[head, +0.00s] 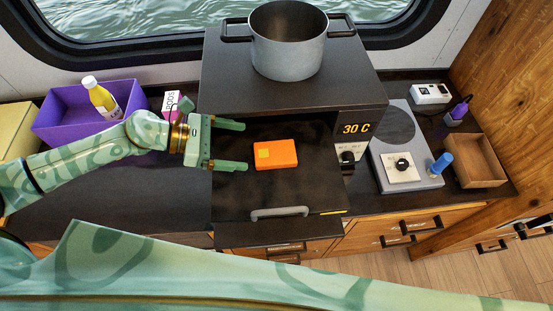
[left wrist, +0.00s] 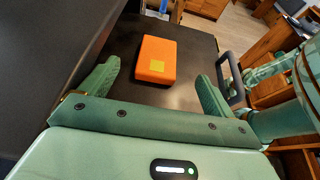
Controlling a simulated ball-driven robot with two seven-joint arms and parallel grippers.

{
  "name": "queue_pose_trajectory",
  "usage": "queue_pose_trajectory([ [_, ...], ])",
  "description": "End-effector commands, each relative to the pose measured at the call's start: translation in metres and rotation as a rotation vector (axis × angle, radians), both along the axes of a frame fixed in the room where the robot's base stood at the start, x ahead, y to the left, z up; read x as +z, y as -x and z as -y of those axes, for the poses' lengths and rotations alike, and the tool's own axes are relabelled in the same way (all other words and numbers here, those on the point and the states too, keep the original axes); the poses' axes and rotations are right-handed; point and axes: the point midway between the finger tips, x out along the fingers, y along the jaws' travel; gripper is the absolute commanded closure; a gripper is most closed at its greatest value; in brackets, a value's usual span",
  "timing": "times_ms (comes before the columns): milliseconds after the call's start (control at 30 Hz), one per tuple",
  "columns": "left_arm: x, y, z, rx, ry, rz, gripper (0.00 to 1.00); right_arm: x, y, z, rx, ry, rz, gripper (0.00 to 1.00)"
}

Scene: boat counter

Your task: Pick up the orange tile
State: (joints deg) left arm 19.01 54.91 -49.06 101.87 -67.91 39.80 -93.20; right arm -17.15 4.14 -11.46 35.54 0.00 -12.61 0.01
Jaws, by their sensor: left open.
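The orange tile (head: 276,154) is a flat block with a small yellow square on it. It lies on the dark open oven door (head: 300,185), below the oven front. My left gripper (head: 243,145) comes in from the left with its fingers pointing right. It is open and empty, just left of the tile and not touching it. In the left wrist view the tile (left wrist: 156,59) lies ahead of the fingertips, roughly between the two fingers (left wrist: 157,78). My right gripper is not in view.
A steel pot (head: 290,45) stands on the oven. A purple bin (head: 60,125) with a bottle (head: 103,99) is at the left. A grey hotplate (head: 405,150), blue cylinder (head: 441,163) and wooden tray (head: 476,161) are at the right. The door handle (head: 280,212) rises at its front edge.

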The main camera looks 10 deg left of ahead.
Motion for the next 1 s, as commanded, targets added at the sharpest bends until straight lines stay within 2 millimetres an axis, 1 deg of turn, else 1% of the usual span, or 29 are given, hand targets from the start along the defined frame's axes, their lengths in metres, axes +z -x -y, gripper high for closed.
queue_pose_trajectory([
  [33, -0.017, 0.0, 0.0, 0.0, 0.0, -0.001, 0.11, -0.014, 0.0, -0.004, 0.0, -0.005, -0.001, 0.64],
  [100, -0.027, 0.0, 0.001, 0.0, 0.001, -0.001, 0.11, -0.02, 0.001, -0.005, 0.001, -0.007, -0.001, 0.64],
  [133, -0.022, -0.002, 0.006, -0.001, 0.003, 0.001, 0.11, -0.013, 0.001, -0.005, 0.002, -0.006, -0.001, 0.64],
  [167, -0.021, -0.003, 0.009, 0.0, 0.003, 0.002, 0.11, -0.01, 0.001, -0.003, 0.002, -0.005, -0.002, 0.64],
  [300, -0.024, -0.006, 0.019, 0.0, 0.003, 0.001, 0.11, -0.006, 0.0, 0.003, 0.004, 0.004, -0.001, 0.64],
  [367, -0.026, -0.008, 0.026, 0.0, 0.003, 0.001, 0.11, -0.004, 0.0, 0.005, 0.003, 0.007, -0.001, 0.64],
  [500, -0.036, -0.015, 0.049, -0.001, 0.003, 0.001, 0.11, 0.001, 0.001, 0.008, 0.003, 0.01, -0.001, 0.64],
  [600, -0.042, -0.019, 0.061, 0.001, 0.001, 0.002, 0.11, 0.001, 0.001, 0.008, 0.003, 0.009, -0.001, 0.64],
  [700, -0.045, -0.021, 0.066, 0.001, 0.001, 0.002, 0.11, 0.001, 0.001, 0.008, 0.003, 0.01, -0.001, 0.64],
  [900, -0.046, -0.021, 0.067, 0.001, 0.0, 0.001, 0.11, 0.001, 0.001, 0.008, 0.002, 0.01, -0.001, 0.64],
  [967, -0.046, -0.021, 0.066, 0.001, 0.0, 0.001, 0.28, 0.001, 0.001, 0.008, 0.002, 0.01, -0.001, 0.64],
  [1000, -0.046, -0.021, 0.066, 0.001, 0.0, 0.001, 0.39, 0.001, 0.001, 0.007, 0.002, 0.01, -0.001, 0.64],
])
